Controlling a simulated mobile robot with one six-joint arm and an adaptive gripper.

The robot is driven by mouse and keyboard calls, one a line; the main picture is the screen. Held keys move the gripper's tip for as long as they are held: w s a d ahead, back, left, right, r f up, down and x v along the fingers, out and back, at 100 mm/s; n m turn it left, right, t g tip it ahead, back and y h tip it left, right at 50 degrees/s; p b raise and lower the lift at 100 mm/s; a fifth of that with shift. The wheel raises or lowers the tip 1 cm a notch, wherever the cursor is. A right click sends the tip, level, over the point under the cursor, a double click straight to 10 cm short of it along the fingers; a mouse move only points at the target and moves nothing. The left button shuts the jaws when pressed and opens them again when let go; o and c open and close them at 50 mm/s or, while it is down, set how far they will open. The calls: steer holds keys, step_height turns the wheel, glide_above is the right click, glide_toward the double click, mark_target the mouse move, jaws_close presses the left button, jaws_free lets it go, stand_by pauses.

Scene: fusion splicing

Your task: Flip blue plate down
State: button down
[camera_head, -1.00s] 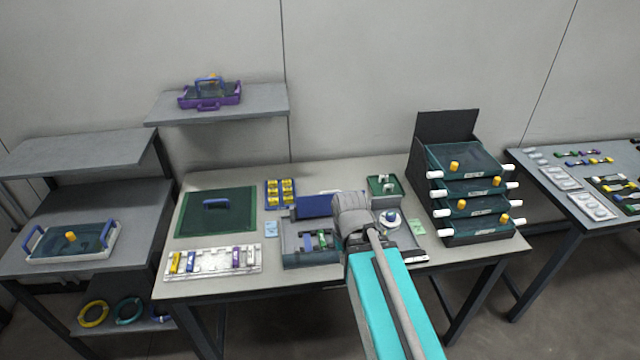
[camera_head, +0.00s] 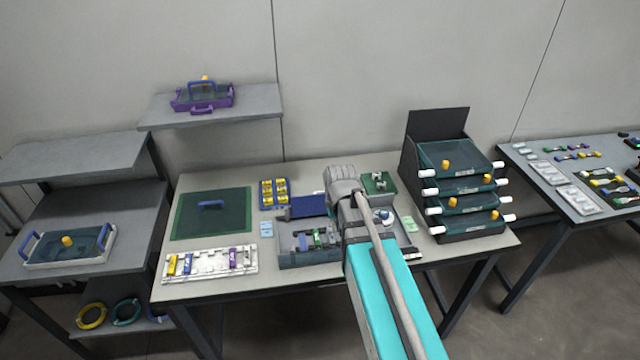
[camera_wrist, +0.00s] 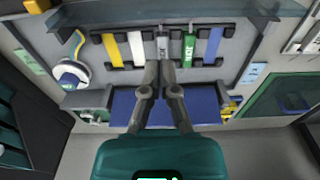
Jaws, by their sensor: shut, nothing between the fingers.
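The blue plate (camera_head: 308,206) is at the back of the grey splicing station (camera_head: 290,262) on the middle table, left of my arm. In the wrist view the blue plate (camera_wrist: 207,106) spans both sides of my fingers, partly hidden behind them. My gripper (camera_wrist: 162,68) is shut and empty. Its fingertips lie over the station's row of yellow, white, grey, green and blue pieces in the wrist view; whether they touch anything I cannot tell. My arm hides the fingers in the head view. The plate looks tilted, but its exact angle is unclear.
A green mat (camera_head: 180,222) and a white tray with coloured pieces (camera_head: 245,272) lie left of the station. A yellow-piece holder (camera_head: 273,192) is behind it. A green box (camera_head: 378,184) and a rack of teal trays (camera_head: 462,190) stand right.

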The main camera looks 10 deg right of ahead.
step_height(320, 180, up, 8)
steer(key=t+p, duration=0.2)
steer(key=p, duration=0.4)
glide_above(321, 192)
steer(key=w, duration=0.1)
steer(key=shift+f, duration=0.2)
steer(key=shift+f, duration=0.2)
steer(key=b+x, duration=1)
steer(key=shift+s+r+p, duration=0.2)
steer(key=shift+s, duration=0.8)
steer(key=shift+s+r+p, duration=0.15)
steer(key=shift+s+r, duration=0.05)
steer(key=shift+s, duration=0.8)
